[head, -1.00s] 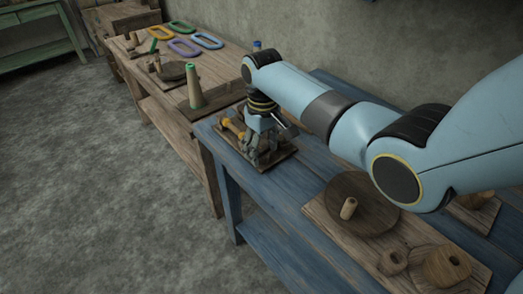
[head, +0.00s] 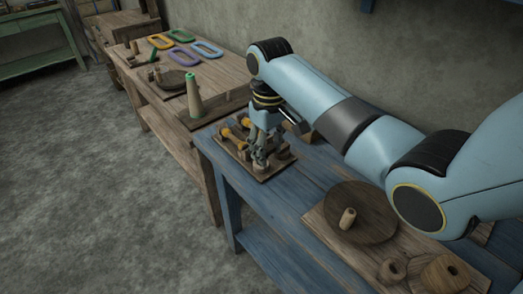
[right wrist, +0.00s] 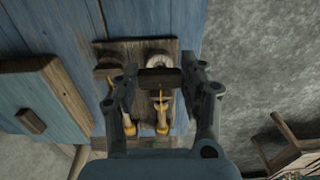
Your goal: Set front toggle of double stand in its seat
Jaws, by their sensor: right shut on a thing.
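The double stand is a small wooden board (head: 279,170) on the near left end of the blue bench; it also shows in the right wrist view (right wrist: 131,46). My right gripper (head: 260,163) is over the stand, pointing down. In the right wrist view its fingers (right wrist: 157,80) are shut on a short dark wooden bar (right wrist: 160,77), apparently the front toggle, held crosswise. A round post with a pale top (right wrist: 158,59) is just beyond the bar, partly covered by it. A darker round post (right wrist: 107,65) stands beside it. Whether the bar touches the stand is unclear.
Orange-yellow handled pieces (head: 227,132) lie on the stand close to the gripper. A round dark disc with a peg (head: 371,213) sits farther right on the blue bench (head: 312,180). A tall cone with a green top (head: 194,98) stands on the neighbouring wooden table.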

